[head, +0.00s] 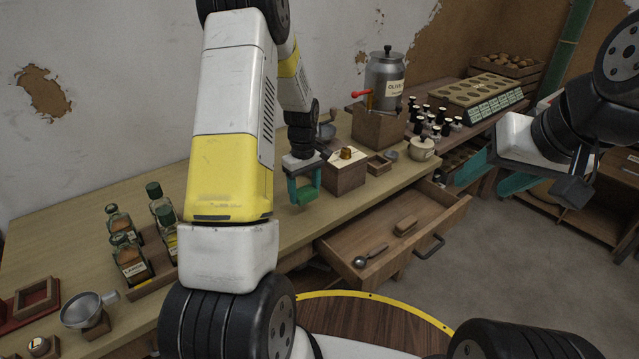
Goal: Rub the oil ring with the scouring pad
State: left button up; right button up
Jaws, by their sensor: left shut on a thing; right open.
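My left gripper (305,190) reaches down over the wooden counter (240,236), left of a wooden block with a brass piece on top. Its teal fingers are shut on a green scouring pad (307,197), which is at or just above the counter top; I cannot tell whether it touches. I cannot make out the oil ring; the pad, gripper or my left arm may hide it. My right gripper (482,186) is open and empty at the right, beyond the counter's front edge and clear of everything.
The wooden block (346,177) stands close right of the pad. An olive oil can (384,80) stands behind. Bottles (130,263) and a funnel (84,311) are at the left.

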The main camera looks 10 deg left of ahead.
pick_arm(q)
jog(key=shift+r, duration=1.3)
